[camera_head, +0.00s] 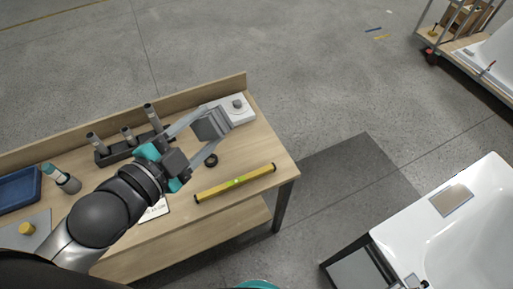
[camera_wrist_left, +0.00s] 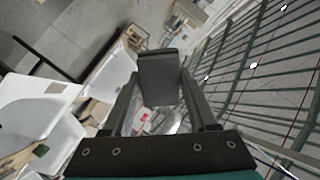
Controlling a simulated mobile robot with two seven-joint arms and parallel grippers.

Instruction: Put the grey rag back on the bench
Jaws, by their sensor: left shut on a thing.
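My left gripper (camera_head: 213,124) is shut on the grey rag (camera_head: 209,127), which looks like a small folded dark grey block between the fingertips. The rag also shows in the left wrist view (camera_wrist_left: 158,78), held between both fingers. In the head view the rag appears over the far right part of the wooden bench (camera_head: 240,162); its height above the top is hard to tell. My right gripper is not in view.
On the bench are a yellow level (camera_head: 236,182), a black ring (camera_head: 211,160), a white plate with a knob (camera_head: 238,104), a dark rack with tubes (camera_head: 127,146), a cup (camera_head: 68,183) and a blue tray (camera_head: 20,190). A white tub (camera_head: 455,235) stands to the right.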

